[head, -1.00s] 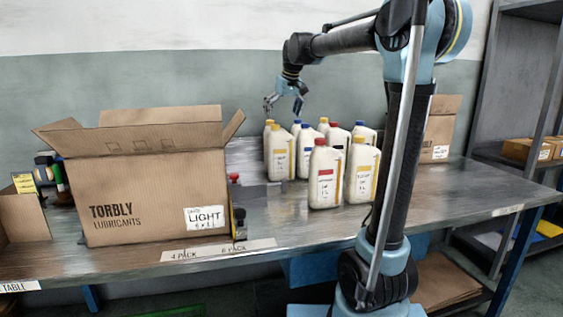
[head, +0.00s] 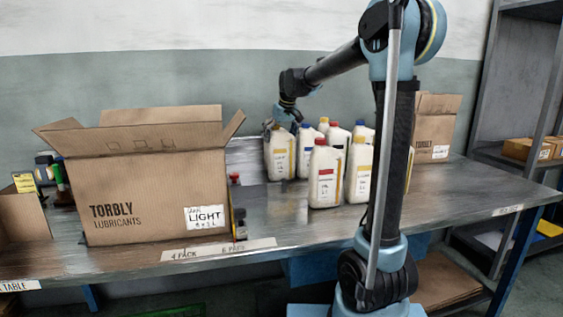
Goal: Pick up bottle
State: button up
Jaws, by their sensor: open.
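Several white oil bottles with coloured caps stand upright in a group on the metal table. My gripper (head: 281,127) is open, pointing down at the top of the back-left bottle. The fingers are small and dark here, and they partly cover its cap. I cannot tell whether they touch it.
A large open cardboard box (head: 150,185) marked TORBLY stands on the left of the table (head: 290,235). A small dark bottle (head: 240,223) with a red-topped item is beside it. Another box (head: 432,135) stands behind my arm at right. The table front centre is clear.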

jog(key=c, duration=1.2)
